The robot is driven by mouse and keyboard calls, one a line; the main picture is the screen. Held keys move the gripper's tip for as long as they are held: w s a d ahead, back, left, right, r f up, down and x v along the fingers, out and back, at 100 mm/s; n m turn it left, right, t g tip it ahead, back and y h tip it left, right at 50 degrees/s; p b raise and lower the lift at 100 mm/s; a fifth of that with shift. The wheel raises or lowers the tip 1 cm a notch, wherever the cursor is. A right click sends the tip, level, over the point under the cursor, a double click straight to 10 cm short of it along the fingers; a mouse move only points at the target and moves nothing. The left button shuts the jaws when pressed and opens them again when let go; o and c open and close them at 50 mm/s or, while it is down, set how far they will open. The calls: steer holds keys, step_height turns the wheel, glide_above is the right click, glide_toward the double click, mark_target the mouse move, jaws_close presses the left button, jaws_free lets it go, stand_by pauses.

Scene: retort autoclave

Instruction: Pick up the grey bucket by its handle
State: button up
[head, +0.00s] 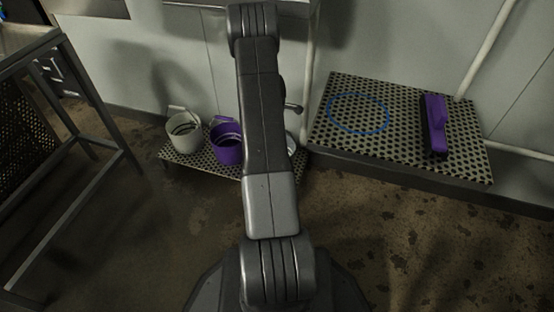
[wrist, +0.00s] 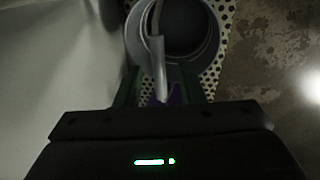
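The grey bucket (wrist: 210,38) is at the top of the wrist view, its dark inside facing the camera. Its pale grey handle (wrist: 158,50) reaches down between the two fingers of my gripper (wrist: 158,88). The fingers are apart, with gaps beside the handle, so I see no grip. In the head view a sliver of this bucket (head: 291,143) shows right of my arm. My arm hides the rest of it and my gripper there.
A purple bucket (head: 227,150) and a whitish bucket (head: 183,133) stand on the low perforated platform (head: 208,167) by the wall. A higher perforated step (head: 400,120) at right bears a blue ring (head: 358,131) and a purple brush-like thing (head: 435,120). A metal table (head: 40,45) stands left.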

steer(key=f, duration=0.1)
steer(key=f+b, duration=0.1)
steer(key=f, duration=0.1)
steer(key=shift+w+d+f, duration=0.1)
steer(key=shift+w, duration=0.25)
jaws_close()
